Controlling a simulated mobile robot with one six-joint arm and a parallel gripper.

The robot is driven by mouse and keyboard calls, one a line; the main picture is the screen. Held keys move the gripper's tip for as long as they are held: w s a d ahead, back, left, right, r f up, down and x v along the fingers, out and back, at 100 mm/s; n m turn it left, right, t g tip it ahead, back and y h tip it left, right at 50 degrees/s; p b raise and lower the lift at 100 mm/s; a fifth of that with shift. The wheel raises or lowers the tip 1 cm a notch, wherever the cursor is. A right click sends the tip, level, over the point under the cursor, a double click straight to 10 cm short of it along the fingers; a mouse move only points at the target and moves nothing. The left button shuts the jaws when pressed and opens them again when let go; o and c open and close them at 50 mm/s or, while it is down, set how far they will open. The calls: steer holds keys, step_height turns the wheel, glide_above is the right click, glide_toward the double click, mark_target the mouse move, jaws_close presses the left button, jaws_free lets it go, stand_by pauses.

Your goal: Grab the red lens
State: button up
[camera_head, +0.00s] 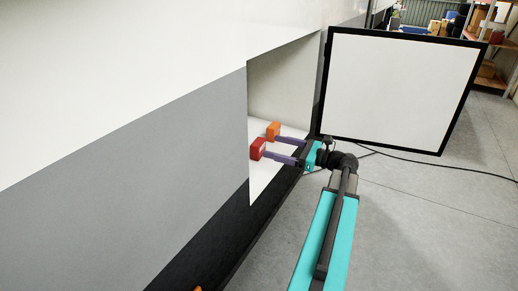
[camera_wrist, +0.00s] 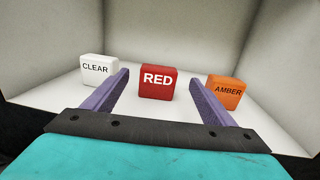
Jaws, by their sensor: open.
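The red lens (camera_head: 257,149) is a small red block in the open compartment in the caravan's side. In the wrist view the red lens (camera_wrist: 157,88), marked RED, stands upright in the middle, in line with the gap between my two purple fingers. My gripper (camera_head: 270,147) reaches into the compartment from the right, open and empty. In the wrist view my gripper (camera_wrist: 158,77) has one finger to each side of the red lens, with no contact visible. How far the lens lies beyond the fingertips is hard to tell.
A white CLEAR block (camera_wrist: 99,69) stands left of the red lens; an orange AMBER block (camera_wrist: 227,92) stands right, close to my right finger. The compartment floor (camera_wrist: 270,125) and walls surround them. A black-framed white panel (camera_head: 395,90) stands beyond my arm. A cable (camera_head: 440,167) lies on the floor.

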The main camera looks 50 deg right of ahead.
mark_target(263, 144)
steer(key=shift+x, duration=1.15)
steer(key=shift+w, duration=0.1)
steer(key=shift+p+x, duration=0.6)
steer(key=shift+x, duration=1.95)
steer(key=shift+a+f, duration=0.1)
steer(key=shift+f, duration=0.05)
steer(key=c, duration=1.2)
